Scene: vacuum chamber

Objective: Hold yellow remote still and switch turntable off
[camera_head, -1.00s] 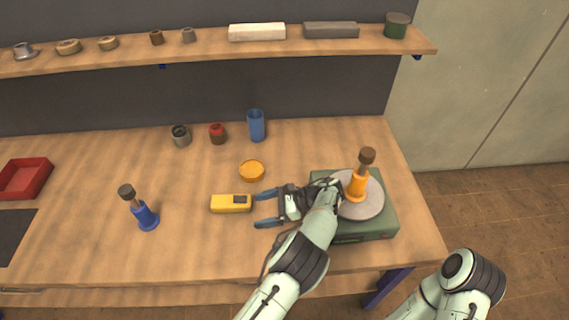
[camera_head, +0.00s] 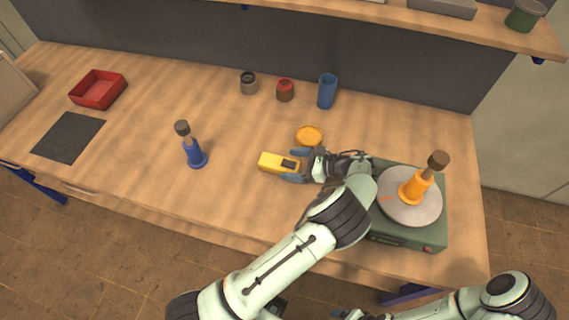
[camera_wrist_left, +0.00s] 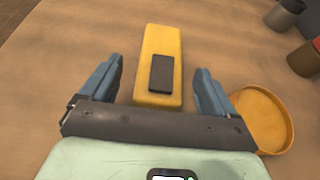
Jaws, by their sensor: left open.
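The yellow remote (camera_head: 275,162) lies flat on the workbench with a dark panel on its top. My left gripper (camera_head: 294,165) is open, its blue fingers at the remote's right end. In the left wrist view the remote (camera_wrist_left: 160,45) lies between the two spread fingers (camera_wrist_left: 157,88), with a gap on each side. The turntable (camera_head: 390,232) is a green box at the bench's right end with a grey platter and a red button (camera_head: 428,249) on its front. My right gripper (camera_head: 347,314) is barely seen at the bottom edge.
An orange dish (camera_head: 309,135) sits just behind my left gripper. A blue cup (camera_head: 327,91), a red-topped jar (camera_head: 285,90) and a grey one (camera_head: 249,83) stand behind. A red tray (camera_head: 97,89) is far left.

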